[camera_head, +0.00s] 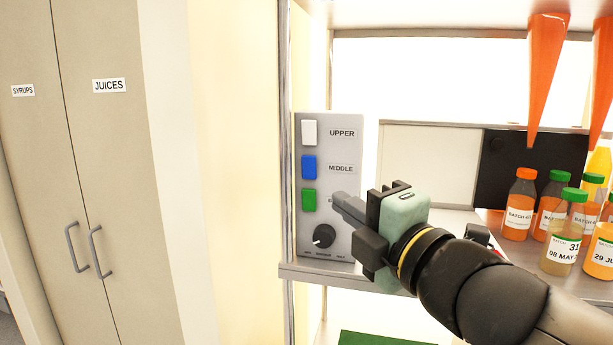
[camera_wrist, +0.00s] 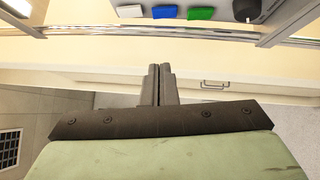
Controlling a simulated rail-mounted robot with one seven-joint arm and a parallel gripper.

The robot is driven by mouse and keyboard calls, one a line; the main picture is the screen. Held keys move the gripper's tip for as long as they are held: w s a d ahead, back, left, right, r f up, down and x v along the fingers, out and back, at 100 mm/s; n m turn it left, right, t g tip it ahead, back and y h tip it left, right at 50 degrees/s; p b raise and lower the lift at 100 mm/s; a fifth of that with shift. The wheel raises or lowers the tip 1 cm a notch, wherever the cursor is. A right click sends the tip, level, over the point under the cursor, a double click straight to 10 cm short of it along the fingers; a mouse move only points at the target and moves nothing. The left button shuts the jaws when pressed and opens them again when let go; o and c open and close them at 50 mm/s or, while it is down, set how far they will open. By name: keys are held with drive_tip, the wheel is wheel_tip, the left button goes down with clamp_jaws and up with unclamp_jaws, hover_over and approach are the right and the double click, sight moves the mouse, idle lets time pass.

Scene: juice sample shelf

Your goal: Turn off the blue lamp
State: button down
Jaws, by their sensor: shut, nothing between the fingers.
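A grey control panel (camera_head: 337,127) stands at the left end of the shelf. It has a white switch (camera_head: 310,132) labelled UPPER, a blue switch (camera_head: 309,167) labelled MIDDLE, a green switch (camera_head: 309,200) with its label mostly hidden by my gripper, and a black knob (camera_head: 324,236) below. My gripper (camera_head: 339,200) is shut and empty, in front of the panel's lower right, right of the green switch in the picture. In the wrist view the shut fingers (camera_wrist: 161,84) lie below the blue switch (camera_wrist: 165,12), apart from it. No separate blue lamp can be made out.
Bottles with orange and green caps, such as an orange-capped bottle (camera_head: 519,205), stand on the shelf at right. Orange cones (camera_head: 547,70) hang above them. A metal post (camera_head: 286,130) edges the shelf. Closed cabinet doors (camera_head: 100,150) are at left.

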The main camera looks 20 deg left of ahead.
drive_tip(key=shift+w, duration=0.1)
approach(302, 162)
drive_tip(key=a, duration=0.4)
drive_tip(key=w+p, duration=0.2)
drive_tip(key=w, duration=0.1)
drive_tip(key=shift+r, duration=0.4)
drive_tip(key=shift+w+p, duration=0.35)
drive_tip(key=shift+w, duration=0.15)
